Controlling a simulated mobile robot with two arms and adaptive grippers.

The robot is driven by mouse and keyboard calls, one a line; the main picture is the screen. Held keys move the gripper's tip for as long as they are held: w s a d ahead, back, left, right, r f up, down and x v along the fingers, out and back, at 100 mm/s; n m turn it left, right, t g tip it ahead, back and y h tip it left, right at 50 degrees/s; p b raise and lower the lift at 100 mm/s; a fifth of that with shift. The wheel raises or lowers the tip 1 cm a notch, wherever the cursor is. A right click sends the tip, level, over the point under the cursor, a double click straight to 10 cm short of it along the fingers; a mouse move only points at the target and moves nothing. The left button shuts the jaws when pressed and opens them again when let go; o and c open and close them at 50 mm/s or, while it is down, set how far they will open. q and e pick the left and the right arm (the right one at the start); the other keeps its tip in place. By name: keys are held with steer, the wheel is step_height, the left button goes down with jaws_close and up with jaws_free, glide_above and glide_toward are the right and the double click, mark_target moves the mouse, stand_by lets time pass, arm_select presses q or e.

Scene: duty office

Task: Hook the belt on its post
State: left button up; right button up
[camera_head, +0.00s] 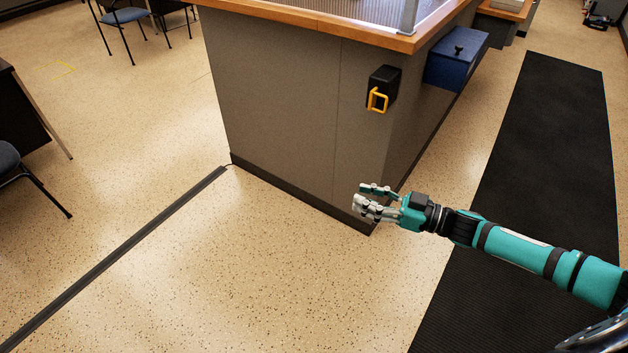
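A black box-shaped unit (383,84) is fixed high on the grey counter's end face. A yellow loop-shaped handle (378,100) sticks out of its front; it looks like the belt's end piece. No stretched belt shows, and I see no post in this view. My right gripper (359,199) comes in from the right, in front of the counter's lower corner. My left gripper is not in view.
The grey counter (285,105) has a wooden top edge. A blue box (457,58) is mounted on its right side. A black floor mat (540,150) runs along the right. A dark cable strip (120,255) crosses the floor at left. Chairs (122,17) stand further left. The front floor is clear.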

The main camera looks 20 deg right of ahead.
steer(key=p+x, duration=0.1)
steer(key=x, duration=1.2)
steer(key=shift+p, duration=0.3)
jaws_close()
jaws_free()
steer(key=shift+s, duration=0.1)
steer(key=v, duration=1.2)
